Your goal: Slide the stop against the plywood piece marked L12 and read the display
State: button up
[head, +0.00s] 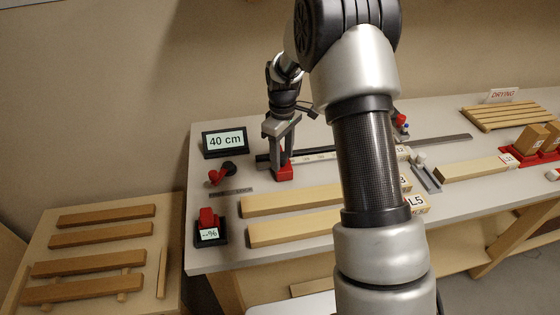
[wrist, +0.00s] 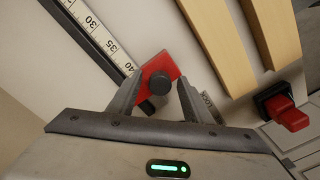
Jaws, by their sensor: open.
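The red stop (head: 285,171) sits on the dark measuring rail with a white scale (head: 318,157). In the wrist view the stop (wrist: 170,64) carries a dark round knob (wrist: 160,83). My gripper (head: 282,153) is over the stop, and in the wrist view its open fingers (wrist: 156,88) lie either side of the knob; I cannot tell whether they touch it. The display (head: 225,141) reads 40 cm. Right of my arm, a partly hidden label (head: 402,152) by the rail seems to end in 12; most of that piece is hidden behind my arm.
Two long boards (head: 290,198) lie in front of the rail, the nearer labelled L5. A small meter (head: 208,230) showing --% and a red-handled device (head: 220,175) stand at left. A drying rack (head: 505,114) and red trays (head: 548,147) are at right. A lower table (head: 100,240) holds several wooden bars.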

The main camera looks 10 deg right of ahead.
jog(key=c, duration=0.8)
jog(key=shift+d, duration=3.55)
jog(key=shift+d+p, duration=0.4)
jog(key=shift+d, duration=3.2)
jog(key=shift+d, duration=1.75)
jog(key=o, duration=0.4)
jog(key=shift+d, duration=0.15)
jog(key=shift+c, duration=0.2)
jog(key=o, duration=0.5)
